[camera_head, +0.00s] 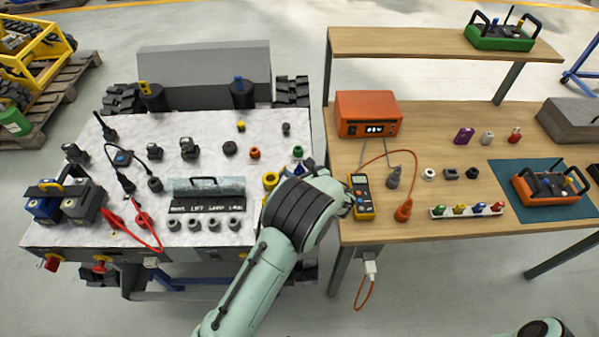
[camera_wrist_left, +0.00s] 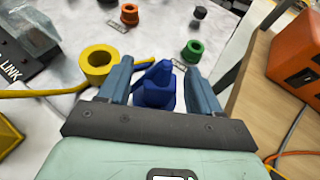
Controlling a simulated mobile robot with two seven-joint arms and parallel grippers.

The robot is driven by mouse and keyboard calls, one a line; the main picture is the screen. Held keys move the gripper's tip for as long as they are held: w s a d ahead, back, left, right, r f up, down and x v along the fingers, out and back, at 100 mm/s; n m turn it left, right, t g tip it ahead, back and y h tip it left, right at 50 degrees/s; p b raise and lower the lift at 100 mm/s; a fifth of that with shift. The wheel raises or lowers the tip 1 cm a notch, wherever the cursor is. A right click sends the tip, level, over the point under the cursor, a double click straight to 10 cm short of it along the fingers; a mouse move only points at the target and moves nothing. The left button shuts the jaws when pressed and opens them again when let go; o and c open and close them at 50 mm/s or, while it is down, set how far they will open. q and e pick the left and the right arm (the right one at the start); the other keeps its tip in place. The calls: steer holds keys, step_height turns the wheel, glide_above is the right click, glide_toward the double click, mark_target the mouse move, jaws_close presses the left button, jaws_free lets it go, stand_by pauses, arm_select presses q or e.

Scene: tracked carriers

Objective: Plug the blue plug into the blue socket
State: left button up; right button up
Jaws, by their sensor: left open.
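A dark blue piece with a blocky body and a tapered end, which looks like the blue plug (camera_wrist_left: 157,92), sits between the fingers of my left gripper (camera_wrist_left: 157,70) in the left wrist view. The fingers are open, one on each side of it, with gaps showing. In the head view my left gripper (camera_head: 299,167) is at the right edge of the white-topped bench and mostly covers the plug. I cannot pick out the blue socket for certain; a black cylinder with a blue top (camera_head: 240,88) stands behind the bench top. My right gripper is out of view.
The wooden table (camera_head: 440,135) with an orange box (camera_head: 367,112) and multimeter (camera_head: 361,196) stands right.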

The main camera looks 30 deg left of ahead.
mark_target(300, 165)
arm_select(q)
steer(key=c, duration=1)
steer(key=shift+c, duration=0.2)
step_height(300, 165, up, 20)
steer(key=p, duration=0.2)
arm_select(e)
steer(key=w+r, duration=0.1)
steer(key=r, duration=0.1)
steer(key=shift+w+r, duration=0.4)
